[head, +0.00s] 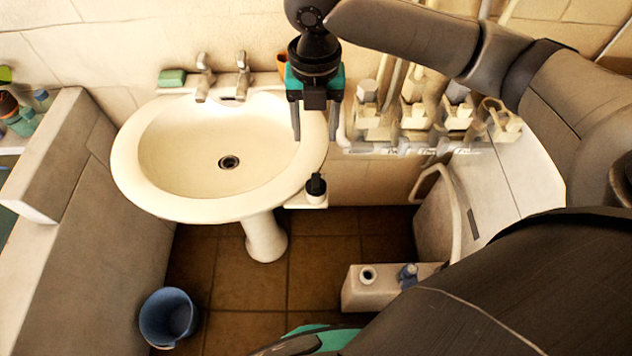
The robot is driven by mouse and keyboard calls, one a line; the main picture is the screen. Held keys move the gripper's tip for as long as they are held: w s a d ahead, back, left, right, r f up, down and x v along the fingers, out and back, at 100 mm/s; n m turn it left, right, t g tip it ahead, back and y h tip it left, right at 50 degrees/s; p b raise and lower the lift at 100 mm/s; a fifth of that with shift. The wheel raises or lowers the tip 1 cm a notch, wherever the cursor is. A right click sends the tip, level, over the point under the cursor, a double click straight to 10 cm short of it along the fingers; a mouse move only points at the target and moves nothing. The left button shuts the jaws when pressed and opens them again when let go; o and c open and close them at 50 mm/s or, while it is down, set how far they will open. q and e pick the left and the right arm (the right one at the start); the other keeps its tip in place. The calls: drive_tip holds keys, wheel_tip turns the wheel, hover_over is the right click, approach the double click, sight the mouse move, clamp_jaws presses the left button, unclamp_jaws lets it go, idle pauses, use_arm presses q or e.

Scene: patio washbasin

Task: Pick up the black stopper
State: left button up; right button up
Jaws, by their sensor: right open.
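The black stopper (316,184) stands upright on a small white ledge (296,201) at the basin's front right edge. My right gripper (315,122) hangs over the right rim of the white washbasin (195,205), its two grey fingers apart and pointing down. It is empty and shows above the stopper in the picture, apart from it. The basin bowl is empty, and its dark round drain (229,162) is uncovered. My left gripper is not in view.
Two taps (243,75) and a green sponge (172,78) sit behind the bowl. Pipes and valves (411,105) stand right of the basin. A blue bucket (168,318) and a white box (361,292) are on the tiled floor. A low wall (70,250) is at left.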

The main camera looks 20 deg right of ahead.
drive_tip(key=b, duration=0.1)
hover_over(316, 179)
wheel_tip(316, 179, down, 10)
drive_tip(key=shift+a+r, duration=0.1)
drive_tip(key=shift+r, duration=0.1)
drive_tip(key=shift+s+f, duration=0.1)
drive_tip(key=shift+f, duration=2.65)
drive_tip(key=shift+c, duration=0.2)
clamp_jaws()
